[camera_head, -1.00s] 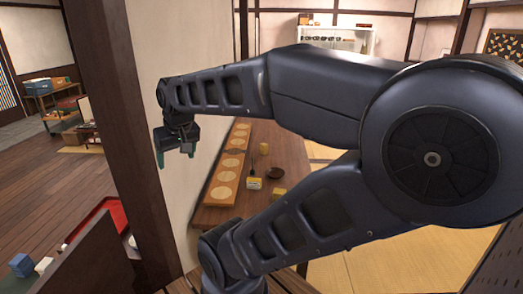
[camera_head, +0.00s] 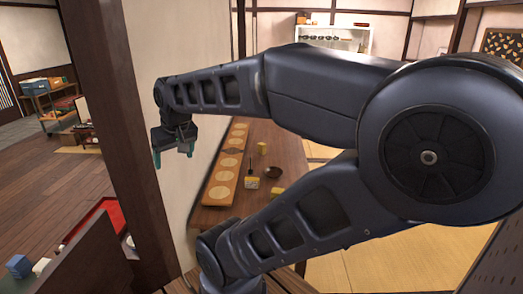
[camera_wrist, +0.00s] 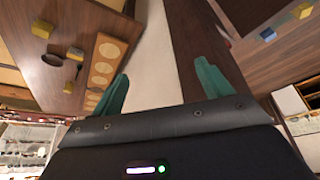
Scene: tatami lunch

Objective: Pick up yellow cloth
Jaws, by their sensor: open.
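No thing is clearly a yellow cloth. Small yellow pieces lie on the brown table: one (camera_head: 252,183) beside a dark upright item, one (camera_head: 277,194) nearer and one (camera_head: 262,148) farther back. The wrist view shows a yellow piece (camera_wrist: 42,29) and another (camera_wrist: 68,87) on that table at upper left. A further yellow piece (camera_wrist: 301,11) lies on another surface at upper right. My gripper (camera_head: 172,156) hangs in front of the pale wall, apart from all of them. Its teal fingers (camera_wrist: 162,70) are spread and empty.
A wooden board with round pale mats (camera_head: 225,178) and a dark bowl (camera_head: 273,172) are on the table (camera_head: 290,148). A dark post (camera_head: 125,120) and wall stand left of it. A blue block (camera_head: 18,266) and red tray (camera_head: 108,214) are lower left.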

